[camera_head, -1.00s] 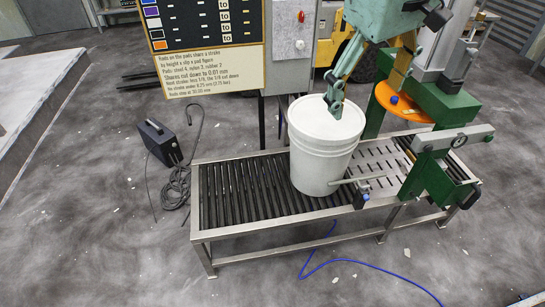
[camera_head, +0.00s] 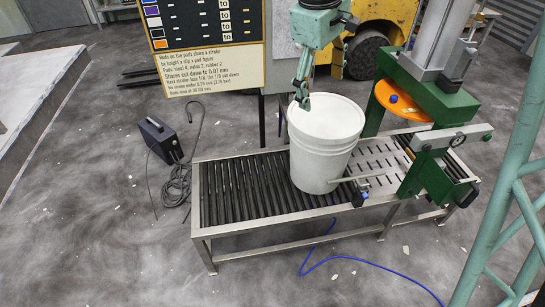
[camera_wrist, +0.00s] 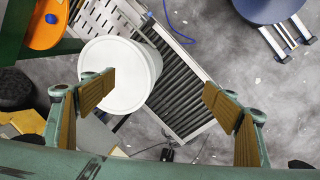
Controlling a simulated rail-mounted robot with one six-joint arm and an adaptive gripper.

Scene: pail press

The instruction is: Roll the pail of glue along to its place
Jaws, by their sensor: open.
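The white pail (camera_head: 322,158) stands upright with its white lid on, near the middle of the roller bench (camera_head: 255,226), where the rollers meet the slotted plate. In the wrist view the pail (camera_wrist: 122,78) is seen from above, with the left finger overlapping its lid. My gripper (camera_head: 302,102) hangs at the pail's upper left rim in the head view; whether it touches cannot be told. The wrist view shows my gripper (camera_wrist: 160,86) with its tan-padded fingers wide apart and nothing held between them.
The green press (camera_head: 440,105) with an orange disc (camera_head: 402,104) stands at the bench's right end. A thin metal bar (camera_head: 358,180) lies beside the pail's lower right. The rollers left of the pail are clear. A black box (camera_head: 160,140) with cable sits on the floor at left.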

